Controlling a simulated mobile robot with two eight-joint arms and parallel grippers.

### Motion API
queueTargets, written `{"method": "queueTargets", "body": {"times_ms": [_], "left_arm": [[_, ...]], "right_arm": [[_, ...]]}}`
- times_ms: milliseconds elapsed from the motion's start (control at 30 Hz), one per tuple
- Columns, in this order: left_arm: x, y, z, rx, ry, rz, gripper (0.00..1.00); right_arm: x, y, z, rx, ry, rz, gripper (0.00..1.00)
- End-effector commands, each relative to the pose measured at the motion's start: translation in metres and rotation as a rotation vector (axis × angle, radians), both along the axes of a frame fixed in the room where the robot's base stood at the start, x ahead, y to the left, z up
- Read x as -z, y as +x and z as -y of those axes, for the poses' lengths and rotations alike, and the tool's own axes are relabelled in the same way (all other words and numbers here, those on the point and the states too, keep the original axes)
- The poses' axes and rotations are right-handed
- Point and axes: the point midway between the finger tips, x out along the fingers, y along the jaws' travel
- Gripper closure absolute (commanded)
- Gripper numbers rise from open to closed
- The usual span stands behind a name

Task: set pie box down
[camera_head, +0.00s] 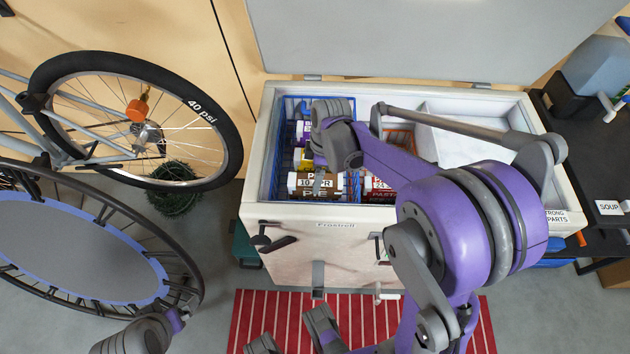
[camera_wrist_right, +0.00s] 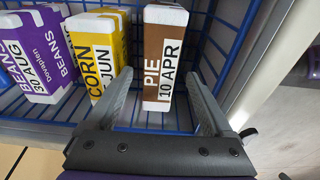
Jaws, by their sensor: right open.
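The pie box (camera_wrist_right: 165,60), brown and white and marked "PIE 10 APR", stands in the blue wire basket (camera_wrist_right: 225,38) of the open chest freezer. In the head view the pie box (camera_head: 330,194) is at the basket's front, partly covered by my right gripper (camera_head: 318,188). In the wrist view my right gripper (camera_wrist_right: 160,82) is open, one finger on each side of the box. Visible gaps lie beside the box; whether its underside touches the basket floor is hidden.
A yellow corn box (camera_wrist_right: 103,45) and a purple beans box (camera_wrist_right: 38,60) stand left of the pie box. A pasta box (camera_head: 381,190) is to its right beyond the basket wall. The freezer's front rim (camera_head: 290,212) is close. A bicycle wheel (camera_head: 225,150) stands at left.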

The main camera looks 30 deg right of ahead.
Motion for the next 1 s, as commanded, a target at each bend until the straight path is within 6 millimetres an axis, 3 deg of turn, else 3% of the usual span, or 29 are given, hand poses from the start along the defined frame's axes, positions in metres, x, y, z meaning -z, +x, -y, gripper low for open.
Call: {"method": "queueTargets", "body": {"times_ms": [33, 200, 467, 567, 733, 900, 1000], "left_arm": [[-0.004, 0.000, 0.000, 0.000, 0.000, 0.001, 0.00], [-0.008, 0.001, 0.000, 0.000, 0.000, 0.002, 0.00], [-0.009, 0.001, 0.000, 0.000, 0.000, 0.003, 0.00], [-0.009, 0.001, 0.000, 0.000, 0.000, 0.003, 0.00], [-0.009, 0.001, 0.000, 0.000, 0.000, 0.003, 0.00], [-0.009, 0.001, 0.000, 0.000, 0.000, 0.003, 0.00], [-0.009, 0.001, 0.000, 0.000, 0.000, 0.003, 0.00]], "right_arm": [[-0.013, -0.001, 0.001, 0.001, 0.000, 0.000, 0.14], [-0.039, -0.003, 0.004, 0.002, 0.000, 0.000, 0.14], [-0.058, -0.015, -0.003, 0.062, -0.007, 0.013, 0.14], [-0.067, -0.036, -0.017, 0.185, -0.014, 0.044, 0.14], [-0.076, -0.090, -0.044, 0.491, 0.000, 0.131, 0.14], [-0.070, -0.137, -0.062, 0.773, 0.065, 0.218, 0.14], [-0.064, -0.155, -0.067, 0.892, 0.108, 0.253, 0.14]]}}
